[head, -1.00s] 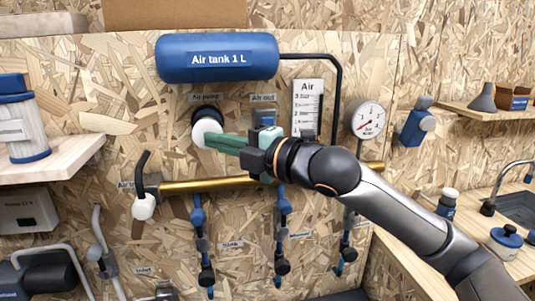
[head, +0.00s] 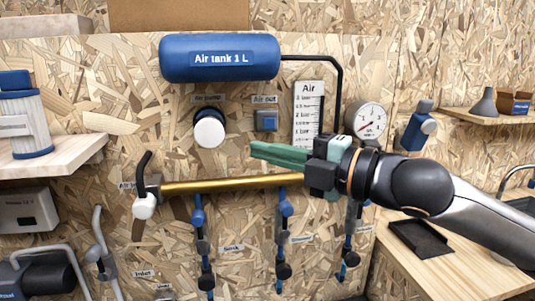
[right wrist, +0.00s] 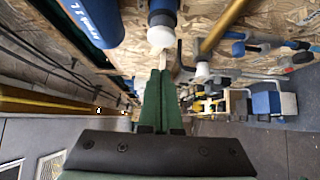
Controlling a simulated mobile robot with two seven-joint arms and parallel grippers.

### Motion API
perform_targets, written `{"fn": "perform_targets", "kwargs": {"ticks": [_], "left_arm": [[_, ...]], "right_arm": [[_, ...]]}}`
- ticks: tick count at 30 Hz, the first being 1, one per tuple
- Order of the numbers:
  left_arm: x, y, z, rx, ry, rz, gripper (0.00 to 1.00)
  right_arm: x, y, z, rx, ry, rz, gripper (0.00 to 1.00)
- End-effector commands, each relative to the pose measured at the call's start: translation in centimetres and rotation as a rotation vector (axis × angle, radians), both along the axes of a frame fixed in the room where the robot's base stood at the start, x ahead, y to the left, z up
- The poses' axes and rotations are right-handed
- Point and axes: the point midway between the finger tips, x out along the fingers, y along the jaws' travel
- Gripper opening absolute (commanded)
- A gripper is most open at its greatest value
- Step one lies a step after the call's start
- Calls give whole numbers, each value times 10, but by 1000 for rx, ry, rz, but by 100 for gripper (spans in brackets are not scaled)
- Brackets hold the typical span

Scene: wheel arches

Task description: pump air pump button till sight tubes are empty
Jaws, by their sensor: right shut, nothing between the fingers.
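The air pump button (head: 209,132) is a round white cap on a dark blue collar, on the board under the blue air tank (head: 220,57). It also shows in the right wrist view as a white cap (right wrist: 161,37). My right gripper (head: 252,149) is shut and empty, with green fingers pointing left. Its tips are to the right of and a little below the button, apart from it. The blue square air out button (head: 265,121) is just above the fingers. Clear sight tubes are not distinguishable. My left gripper is not in view.
A brass pipe (head: 235,184) runs across the board below the gripper, with several blue valves hanging from it. A white Air scale (head: 307,115) and a round gauge (head: 367,122) are to the right. A wooden shelf (head: 50,157) is at left.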

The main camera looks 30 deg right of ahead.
Motion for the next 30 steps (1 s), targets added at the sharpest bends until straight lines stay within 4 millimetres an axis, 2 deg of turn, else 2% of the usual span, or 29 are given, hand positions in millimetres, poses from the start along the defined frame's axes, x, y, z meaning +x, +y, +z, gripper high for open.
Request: {"fn": "perform_targets", "kwargs": {"ticks": [8,11,22,29,30], "left_arm": [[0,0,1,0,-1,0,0],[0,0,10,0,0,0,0],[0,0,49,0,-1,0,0],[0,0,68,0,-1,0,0],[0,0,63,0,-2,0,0]], "right_arm": [[0,0,1,1,0,1,0],[6,3,4,3,2,2,0],[45,25,5,4,3,3,0],[69,38,4,3,1,3,0],[73,40,1,4,-1,1,0]]}}
